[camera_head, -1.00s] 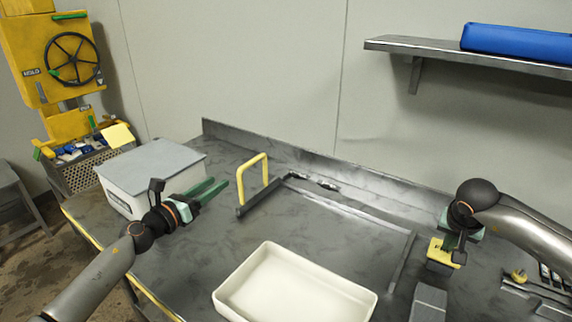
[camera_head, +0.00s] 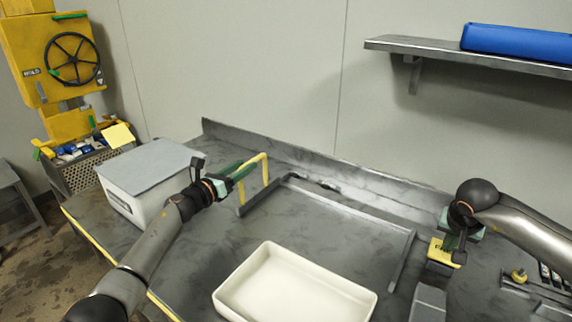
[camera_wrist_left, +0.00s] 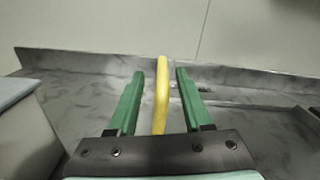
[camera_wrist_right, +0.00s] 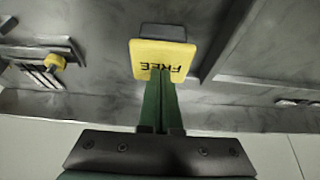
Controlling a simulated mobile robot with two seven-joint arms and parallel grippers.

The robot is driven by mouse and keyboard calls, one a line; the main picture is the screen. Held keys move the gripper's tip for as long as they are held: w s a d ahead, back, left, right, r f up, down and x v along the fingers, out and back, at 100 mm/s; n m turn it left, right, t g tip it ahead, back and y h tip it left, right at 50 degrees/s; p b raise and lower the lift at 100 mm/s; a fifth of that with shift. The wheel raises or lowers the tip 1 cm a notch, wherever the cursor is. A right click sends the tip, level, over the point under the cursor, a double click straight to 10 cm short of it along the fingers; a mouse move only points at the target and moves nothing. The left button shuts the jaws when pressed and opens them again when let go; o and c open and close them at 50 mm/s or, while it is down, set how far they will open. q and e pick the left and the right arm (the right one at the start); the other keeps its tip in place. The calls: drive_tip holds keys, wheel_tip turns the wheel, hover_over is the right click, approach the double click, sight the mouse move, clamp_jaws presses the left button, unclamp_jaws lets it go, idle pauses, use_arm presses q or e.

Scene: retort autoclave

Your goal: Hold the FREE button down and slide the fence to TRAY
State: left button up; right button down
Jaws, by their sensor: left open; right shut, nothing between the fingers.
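The yellow fence handle (camera_head: 266,172) stands up from the dark fence bar (camera_head: 243,210) at the left end of the rail on the bench. My left gripper (camera_head: 250,166) is open at the handle. In the left wrist view the yellow handle (camera_wrist_left: 161,95) stands between the open green fingers (camera_wrist_left: 158,90), with gaps on both sides. The yellow FREE button (camera_head: 440,252) is at the right, under my right gripper (camera_head: 452,240). In the right wrist view the shut fingers (camera_wrist_right: 160,82) meet the lettered face of the FREE button (camera_wrist_right: 163,60). How far it is pressed cannot be told.
A cream tray (camera_head: 228,296) sits at the front middle of the bench. A lidded white box (camera_head: 125,191) stands at the left, close to my left arm. A shelf (camera_head: 480,58) with a blue case (camera_head: 520,42) hangs at the upper right.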

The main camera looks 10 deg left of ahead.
use_arm(q)
drive_tip(key=shift+x, duration=0.8)
drive_tip(key=shift+d, duration=0.15)
drive_tip(key=shift+c, duration=0.2)
clamp_jaws()
idle(0.7)
